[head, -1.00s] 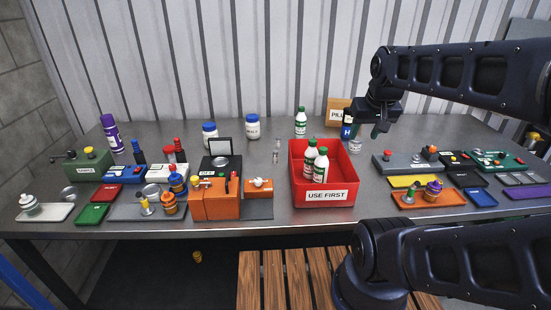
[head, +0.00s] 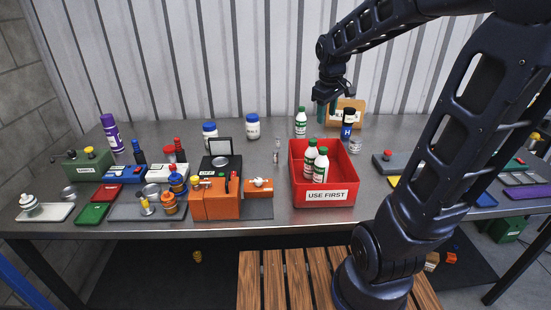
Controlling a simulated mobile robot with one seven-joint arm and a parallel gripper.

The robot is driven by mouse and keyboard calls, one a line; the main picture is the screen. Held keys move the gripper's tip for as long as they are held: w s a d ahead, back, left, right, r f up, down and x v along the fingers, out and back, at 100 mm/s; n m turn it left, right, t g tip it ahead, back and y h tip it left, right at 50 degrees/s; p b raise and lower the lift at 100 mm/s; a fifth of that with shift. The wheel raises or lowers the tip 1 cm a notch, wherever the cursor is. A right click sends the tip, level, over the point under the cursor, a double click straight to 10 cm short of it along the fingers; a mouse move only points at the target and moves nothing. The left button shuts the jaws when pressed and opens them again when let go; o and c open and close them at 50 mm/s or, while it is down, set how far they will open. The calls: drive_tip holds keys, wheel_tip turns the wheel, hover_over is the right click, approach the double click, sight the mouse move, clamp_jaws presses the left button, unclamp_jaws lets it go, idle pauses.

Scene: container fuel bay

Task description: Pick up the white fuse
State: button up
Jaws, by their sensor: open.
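A small white ridged piece (head: 30,204), which looks like the white fuse, stands on a white tray (head: 58,213) at the front left of the bench. It is too small to be sure of its kind. My gripper (head: 327,112) is open and empty, fingers pointing down, at the back right. It appears in front of the cardboard box, beyond the red bin, far from the white piece.
A red bin (head: 330,197) holding white bottles with green caps stands mid-bench. An orange device (head: 215,205) and several small items crowd the left. A cardboard box (head: 352,110) stands behind. The bench between the white jar (head: 252,127) and bin is mostly clear.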

drive_tip(key=w+a+f+n+g, duration=0.1)
drive_tip(key=w+a+f+n, duration=0.5)
drive_tip(key=w, duration=0.3)
drive_tip(key=n+g, duration=0.1)
drive_tip(key=n, duration=0.3)
hover_over(275, 151)
drive_tip(key=shift+h, duration=0.4)
drive_tip(key=f, duration=1)
drive_tip(key=shift+s+d, duration=0.15)
drive_tip(key=shift+s, duration=0.1)
drive_tip(key=shift+f, duration=0.25)
drive_tip(key=shift+w+f, duration=0.1)
drive_tip(key=shift+f, duration=0.25)
wheel_tip(275, 151, down, 5)
drive_tip(key=shift+d, duration=0.15)
drive_tip(key=shift+w+f, duration=0.1)
drive_tip(key=shift+f, duration=2.45)
clamp_jaws()
